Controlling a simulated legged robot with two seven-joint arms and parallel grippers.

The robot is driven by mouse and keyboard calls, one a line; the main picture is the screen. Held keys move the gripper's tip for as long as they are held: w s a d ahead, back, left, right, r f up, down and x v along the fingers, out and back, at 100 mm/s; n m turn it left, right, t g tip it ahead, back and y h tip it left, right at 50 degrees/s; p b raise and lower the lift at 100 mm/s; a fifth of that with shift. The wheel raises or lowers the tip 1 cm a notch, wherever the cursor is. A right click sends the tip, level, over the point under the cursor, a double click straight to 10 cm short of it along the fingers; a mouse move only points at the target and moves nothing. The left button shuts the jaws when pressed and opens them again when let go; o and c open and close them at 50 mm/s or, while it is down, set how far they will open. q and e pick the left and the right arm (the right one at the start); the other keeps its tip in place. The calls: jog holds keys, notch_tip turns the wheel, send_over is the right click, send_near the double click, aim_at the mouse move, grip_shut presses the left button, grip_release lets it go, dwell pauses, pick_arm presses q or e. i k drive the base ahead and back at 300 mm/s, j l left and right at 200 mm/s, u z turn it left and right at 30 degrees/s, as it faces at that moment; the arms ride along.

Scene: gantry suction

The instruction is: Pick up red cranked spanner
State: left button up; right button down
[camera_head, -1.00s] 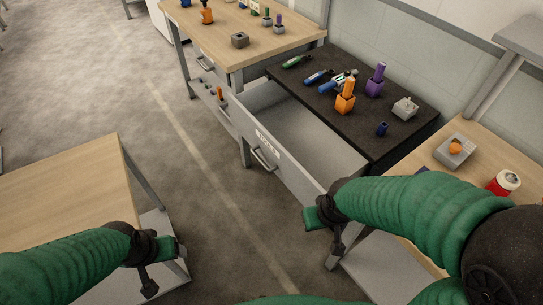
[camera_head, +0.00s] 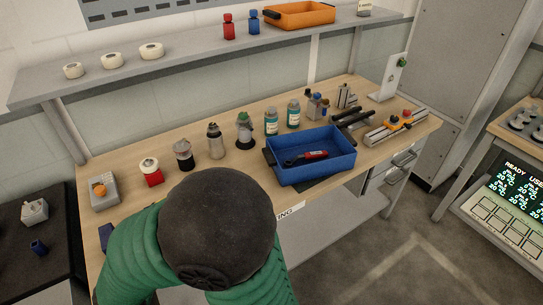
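A tool with a red handle and dark ends (camera_head: 308,156) lies in a blue open tray (camera_head: 318,178) on the wooden workbench. It may be the red cranked spanner, but it is too small for me to tell its exact shape. The tray sits near the bench's front edge, right of the picture's middle. One of my arms, in a green sleeve with a dark round joint, covers the lower left and hides part of the bench front. Neither gripper is in view.
Bottles and containers (camera_head: 215,142) stand in a row left of the tray. Dark tools (camera_head: 352,117) and a metal rail fixture (camera_head: 392,128) lie to its right. A shelf (camera_head: 200,54) with an orange tray (camera_head: 300,15) runs above. A grey cabinet (camera_head: 465,70) stands at right.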

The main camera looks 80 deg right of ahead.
aim_at(321, 154)
jog(key=z, duration=3.05)
